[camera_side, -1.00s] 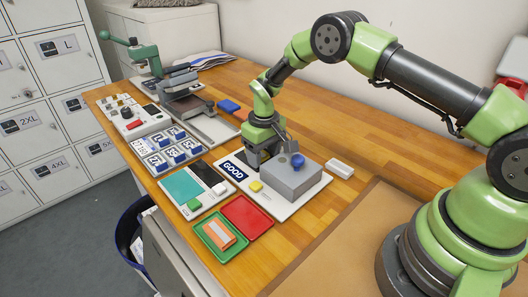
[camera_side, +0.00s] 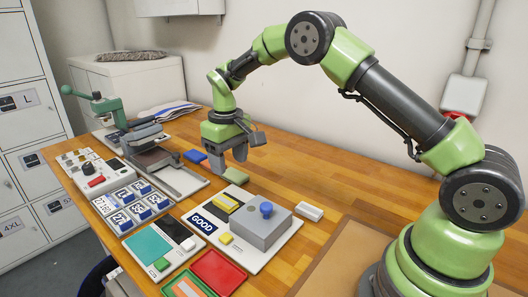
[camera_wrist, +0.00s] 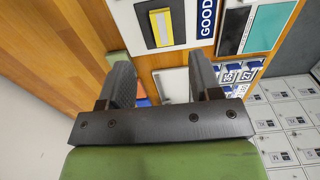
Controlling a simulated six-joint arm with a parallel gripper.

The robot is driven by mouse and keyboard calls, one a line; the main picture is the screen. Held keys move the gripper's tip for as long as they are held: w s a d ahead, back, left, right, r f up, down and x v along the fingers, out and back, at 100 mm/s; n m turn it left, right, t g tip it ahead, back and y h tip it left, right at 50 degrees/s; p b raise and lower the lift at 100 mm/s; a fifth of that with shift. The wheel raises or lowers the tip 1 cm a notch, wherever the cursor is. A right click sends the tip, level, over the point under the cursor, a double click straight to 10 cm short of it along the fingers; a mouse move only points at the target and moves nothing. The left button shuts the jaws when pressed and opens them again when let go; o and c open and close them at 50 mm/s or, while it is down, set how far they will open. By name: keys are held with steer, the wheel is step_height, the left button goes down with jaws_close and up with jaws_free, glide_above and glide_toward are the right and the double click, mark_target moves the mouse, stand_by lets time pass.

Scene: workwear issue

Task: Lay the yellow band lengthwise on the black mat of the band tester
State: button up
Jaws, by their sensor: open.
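The yellow band (camera_side: 227,203) lies on the band tester (camera_side: 262,256), just beyond its GOOD label. In the wrist view the yellow band (camera_wrist: 159,28), with a grey strip along its middle, lies flat on the black mat (camera_wrist: 180,20). Its long side runs along the mat, with black showing on both sides. My gripper (camera_side: 228,165) is open and empty, raised beyond the tester's far edge and apart from the band. Its two fingers also show in the wrist view (camera_wrist: 160,85), with nothing held between them.
A grey block with a blue knob (camera_side: 266,209) stands on the tester's right part. An olive-green item (camera_side: 236,176) lies on the table under my gripper. A blue item (camera_side: 195,156) is to its left. A white block (camera_side: 309,211) lies right of the tester.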

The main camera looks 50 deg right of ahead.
steer(key=s+a+r+m+t+y, duration=0.1)
steer(key=s+r+t, duration=0.1)
steer(key=s+r, duration=0.45)
steer(key=s+a+r+m+t, duration=0.1)
steer(key=s+r, duration=0.3)
steer(key=r, duration=0.5)
steer(key=s+a+r+m+t+y, duration=0.1)
steer(key=s+t, duration=0.3)
steer(key=s, duration=1.2)
steer(key=shift+r+m, duration=0.5)
steer(key=shift+r, duration=0.1)
